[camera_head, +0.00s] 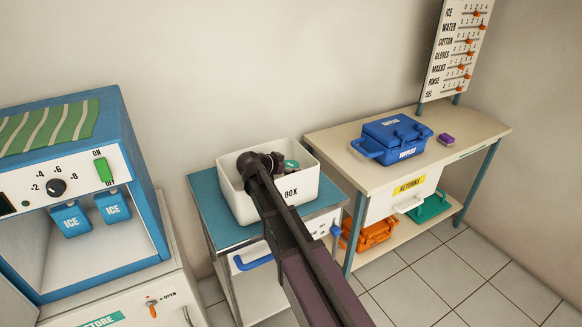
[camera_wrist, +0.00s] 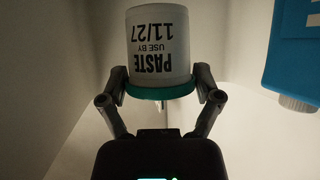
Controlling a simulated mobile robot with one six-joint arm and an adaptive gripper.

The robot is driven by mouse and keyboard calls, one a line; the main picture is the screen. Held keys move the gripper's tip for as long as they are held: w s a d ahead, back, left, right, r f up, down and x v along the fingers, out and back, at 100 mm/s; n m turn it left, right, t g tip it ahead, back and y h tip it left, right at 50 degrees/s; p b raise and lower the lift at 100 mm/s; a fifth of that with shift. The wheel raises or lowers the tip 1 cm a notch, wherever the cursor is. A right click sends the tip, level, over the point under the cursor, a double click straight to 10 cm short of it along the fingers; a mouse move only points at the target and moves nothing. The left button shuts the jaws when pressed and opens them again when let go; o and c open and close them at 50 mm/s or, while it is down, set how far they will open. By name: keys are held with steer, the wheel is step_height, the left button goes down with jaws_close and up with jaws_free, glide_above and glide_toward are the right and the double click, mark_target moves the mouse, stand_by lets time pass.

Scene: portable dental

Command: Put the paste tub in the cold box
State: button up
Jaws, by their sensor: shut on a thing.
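The paste tub (camera_wrist: 158,45) is a whitish cylinder with a teal lid, its "PASTE USE BY 11/27" print upside down in the wrist view. My gripper (camera_wrist: 161,84) is shut on it near the lid, one finger on each side. In the head view my gripper (camera_head: 277,162) is in the mouth of the open white box (camera_head: 310,188), whose visible lettering reads "BOX"; my arm covers the rest. A teal lid (camera_head: 291,164) shows inside the box beside my gripper. Whether the tub touches the box floor is hidden.
The box stands on a blue-topped cabinet (camera_head: 208,204). A blue object (camera_wrist: 292,50) is at the right of the wrist view, close to the tub. An ice machine (camera_head: 130,170) stands left; a bench (camera_head: 460,150) with a blue supplies case (camera_head: 392,138) stands right.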

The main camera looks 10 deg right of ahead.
mark_target(290, 165)
steer(key=shift+s+f+b, duration=0.15)
steer(key=shift+f+b, duration=0.15)
steer(key=o, duration=0.9)
steer(key=shift+o, duration=0.2)
steer(key=shift+r, duration=0.15)
steer(key=shift+r+p, duration=0.4)
steer(key=shift+p, duration=0.3)
steer(key=p+v, duration=0.3)
steer(key=v, duration=0.3)
steer(key=shift+s+a+r, duration=0.25)
steer(key=shift+a+r, duration=0.1)
steer(key=shift+a, duration=0.2)
